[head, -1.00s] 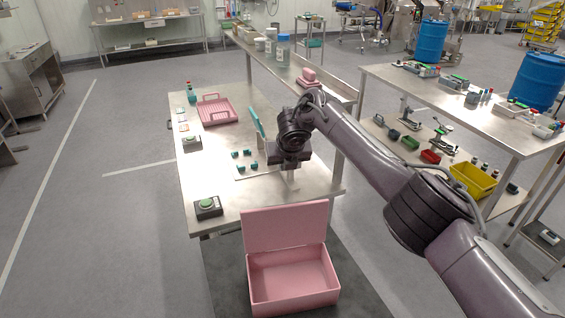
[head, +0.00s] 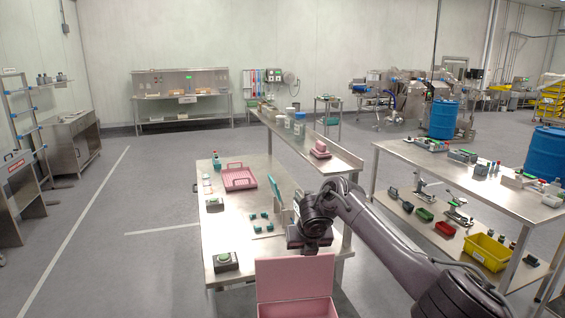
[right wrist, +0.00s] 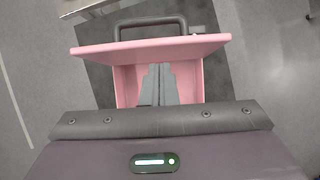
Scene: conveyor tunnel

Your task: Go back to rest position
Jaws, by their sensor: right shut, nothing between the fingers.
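My right gripper (head: 308,250) is over the near edge of the steel work table, just above and behind the raised lid of a pink box (head: 295,281) in the head view. In the right wrist view the two grey fingers (right wrist: 158,88) are together with nothing held, seen against the inside of the pink box (right wrist: 190,80). The box stands open on a dark mat below. Its front is cut off in the head view. My left gripper is in neither view.
A steel shelf bench with a yellow bin (head: 489,252) and blue drums (head: 443,120) stand at right.

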